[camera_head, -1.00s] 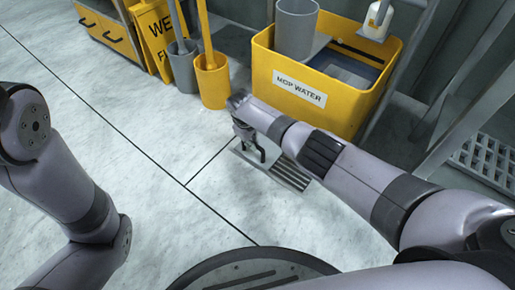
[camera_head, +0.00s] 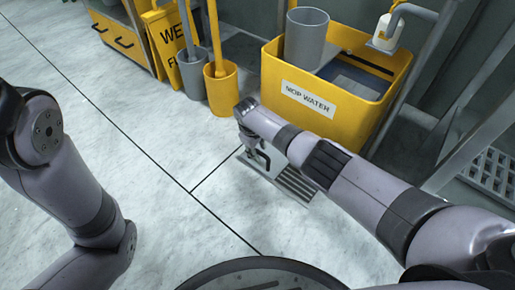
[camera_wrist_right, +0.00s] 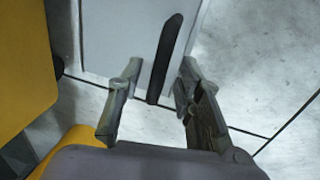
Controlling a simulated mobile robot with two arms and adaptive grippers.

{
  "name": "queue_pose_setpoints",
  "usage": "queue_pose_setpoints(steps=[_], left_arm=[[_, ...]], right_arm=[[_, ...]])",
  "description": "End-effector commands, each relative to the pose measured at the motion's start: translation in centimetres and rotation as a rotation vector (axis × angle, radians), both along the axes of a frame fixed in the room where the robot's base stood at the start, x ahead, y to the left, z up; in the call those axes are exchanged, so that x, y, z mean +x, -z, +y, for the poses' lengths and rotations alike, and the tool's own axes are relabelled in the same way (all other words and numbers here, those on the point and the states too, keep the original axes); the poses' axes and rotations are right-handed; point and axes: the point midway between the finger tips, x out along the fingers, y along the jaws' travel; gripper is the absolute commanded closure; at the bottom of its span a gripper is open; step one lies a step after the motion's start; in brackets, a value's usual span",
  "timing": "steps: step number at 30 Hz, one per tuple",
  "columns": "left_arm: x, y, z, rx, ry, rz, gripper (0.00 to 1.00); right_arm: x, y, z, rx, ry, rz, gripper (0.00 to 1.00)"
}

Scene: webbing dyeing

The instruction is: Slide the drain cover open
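The drain cover is a pale plate (camera_wrist_right: 105,35) set in the floor, with a dark bar handle (camera_wrist_right: 165,55) on it. In the head view the slotted grate (camera_head: 296,185) shows to the right of the plate, partly hidden by my right forearm. My right gripper (camera_head: 257,157) is low over the plate end. In the right wrist view its two fingers (camera_wrist_right: 160,90) are apart, one on each side of the handle's near end. I cannot tell whether they touch the handle. My left arm comes in from the left, but its gripper is out of view.
A yellow mop water bin (camera_head: 375,110) stands just behind the drain, with a grey cylinder (camera_head: 306,38) in it. A yellow bucket (camera_head: 222,92), a grey bucket (camera_head: 195,78) and a yellow floor sign (camera_head: 165,48) stand behind left. The floor to the left is clear.

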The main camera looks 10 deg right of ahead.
Motion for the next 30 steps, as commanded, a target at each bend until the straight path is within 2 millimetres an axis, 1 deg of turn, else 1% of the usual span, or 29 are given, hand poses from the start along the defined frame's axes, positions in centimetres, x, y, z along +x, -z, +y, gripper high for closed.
queue_pose_setpoints(steps=[5,8,11,18,21,25,30], left_arm=[[0.1,0.0,0.0,-0.001,0.0,0.002,0.6],[0.1,0.0,0.0,-0.001,0.0,0.002,0.6],[0.1,0.0,0.0,-0.001,0.0,0.001,0.6],[0.0,0.0,0.0,-0.001,0.0,0.001,0.6],[0.0,0.0,0.0,0.0,0.0,0.001,0.6],[0.0,0.0,0.0,0.0,0.0,0.001,0.6],[0.0,0.0,0.0,0.0,0.0,0.0,0.6]], right_arm=[[0.0,-0.6,0.1,0.001,0.0,-0.002,0.67],[-0.1,-1.5,0.2,0.002,0.001,-0.001,0.67],[-0.3,-2.8,0.4,0.003,-0.002,-0.004,0.67],[-0.8,-7.7,1.2,0.002,-0.002,-0.003,0.67],[-1.1,-9.5,1.5,0.001,-0.002,-0.003,0.67],[-1.3,-11.0,1.7,0.001,0.0,-0.002,0.67],[-1.4,-11.7,1.8,0.0,0.0,0.0,0.67]])
